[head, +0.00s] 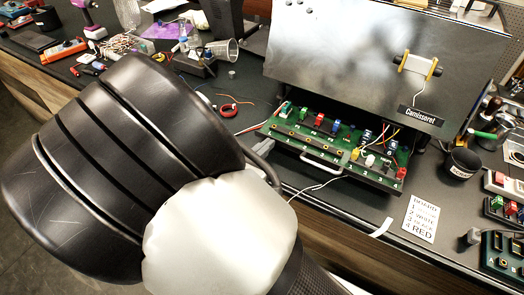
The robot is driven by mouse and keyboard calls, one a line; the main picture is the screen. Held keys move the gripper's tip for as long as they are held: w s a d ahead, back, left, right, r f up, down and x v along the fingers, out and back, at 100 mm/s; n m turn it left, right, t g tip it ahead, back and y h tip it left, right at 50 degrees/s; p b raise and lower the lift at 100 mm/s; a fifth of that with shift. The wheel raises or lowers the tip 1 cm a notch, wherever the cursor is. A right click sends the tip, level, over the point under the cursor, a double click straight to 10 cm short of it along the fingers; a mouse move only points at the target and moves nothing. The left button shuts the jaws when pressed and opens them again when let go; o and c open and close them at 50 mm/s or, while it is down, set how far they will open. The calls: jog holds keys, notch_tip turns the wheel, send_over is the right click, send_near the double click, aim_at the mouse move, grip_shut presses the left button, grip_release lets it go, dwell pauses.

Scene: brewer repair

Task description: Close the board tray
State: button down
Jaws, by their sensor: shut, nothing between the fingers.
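The board tray (376,183) sticks out at the front below the brewer's big grey panel (350,60), so it stands open. It carries a green circuit board with several coloured plugs and wires. A pale bar handle (322,161) is on its front edge. My own arm fills the lower left of the head view. A small part of my gripper (264,149) shows past the arm, just left of the tray's left end; it is shut and empty. The rest of it is hidden, and I cannot tell whether it touches the tray.
A note card (421,218) lies on the dark bench right of the tray. A black cup (461,163) and small modules stand at the right. A clear cup (222,50), tools and loose wires clutter the back left. White wires run beside the tray.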

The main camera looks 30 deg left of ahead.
aim_at(292, 115)
jog(key=w+b, duration=0.3)
jog(key=w, duration=1.1)
jog(key=shift+w, duration=0.7)
jog(key=shift+w+r, duration=0.1)
jog(key=shift+w, duration=0.05)
jog(key=shift+w+r, duration=0.1)
jog(key=shift+r, duration=0.1)
